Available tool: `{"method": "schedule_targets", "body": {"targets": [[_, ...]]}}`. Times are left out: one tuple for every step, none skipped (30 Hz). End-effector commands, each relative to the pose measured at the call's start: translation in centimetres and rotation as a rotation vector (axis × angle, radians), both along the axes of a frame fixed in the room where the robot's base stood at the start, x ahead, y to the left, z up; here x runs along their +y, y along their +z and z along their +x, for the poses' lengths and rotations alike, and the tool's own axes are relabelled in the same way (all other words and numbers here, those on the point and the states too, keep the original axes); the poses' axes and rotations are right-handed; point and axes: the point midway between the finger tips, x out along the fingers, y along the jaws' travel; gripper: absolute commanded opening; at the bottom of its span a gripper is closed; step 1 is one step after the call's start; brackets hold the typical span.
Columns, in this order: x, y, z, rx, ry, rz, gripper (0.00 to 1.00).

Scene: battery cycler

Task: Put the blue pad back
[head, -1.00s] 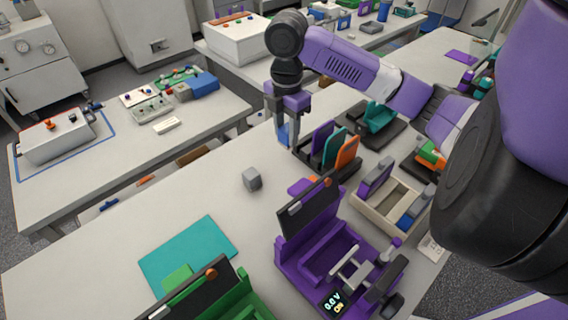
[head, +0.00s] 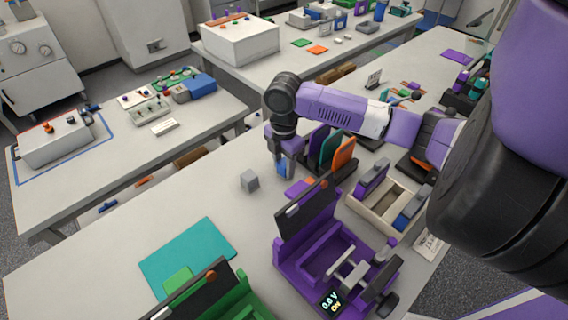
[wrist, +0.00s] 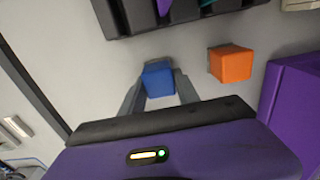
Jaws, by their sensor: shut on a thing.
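My gripper (head: 284,160) points down and is shut on the blue pad (head: 282,169). In the wrist view the pad (wrist: 158,78) sits between the two grey fingertips (wrist: 160,92). I cannot tell whether its lower end touches the table. A dark rack (head: 318,167) holding purple, teal (head: 331,146) and orange (head: 343,154) upright pads stands just right of my gripper in the head view. In the wrist view the rack (wrist: 150,24) is along the top edge, apart from the blue pad.
A grey cube (head: 250,180) stands on the table near my gripper. An orange block (wrist: 232,63) lies beside the blue pad in the wrist view. A purple device with a raised lid (head: 308,222) and a beige tray (head: 368,216) are nearby. Bare table lies left of the grey cube.

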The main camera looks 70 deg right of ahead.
Motion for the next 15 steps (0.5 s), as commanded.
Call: {"method": "schedule_targets", "body": {"targets": [[-0.01, 0.02, 0.0, 0.0, 0.0, 0.0, 0.06], [-0.01, 0.03, 0.0, 0.0, 0.0, 0.0, 0.06], [-0.01, 0.0, 0.0, 0.0, 0.0, 0.0, 0.06], [-0.01, -0.07, -0.01, 0.0, 0.0, 0.0, 0.06], [-0.01, -0.16, -0.01, 0.0, 0.0, 0.0, 0.06], [-0.01, -0.3, -0.01, 0.0, 0.0, 0.0, 0.06], [-0.02, -0.39, 0.0, 0.0, 0.0, 0.0, 0.06], [-0.03, -0.31, -0.01, 0.0, 0.0, 0.0, 0.42], [-0.03, -0.27, -0.01, 0.0, 0.0, 0.0, 0.5], [-0.03, -0.27, -0.02, 0.0, 0.0, 0.0, 0.56], [-0.03, -0.27, -0.01, 0.0, 0.0, 0.0, 0.6], [-0.03, -0.26, -0.02, 0.0, 0.0, 0.0, 0.6], [-0.03, -0.26, -0.02, 0.0, 0.0, 0.0, 0.6], [-0.03, -0.26, -0.02, 0.0, 0.0, 0.0, 0.6], [-0.03, -0.26, -0.02, 0.0, 0.0, 0.0, 0.6]]}}
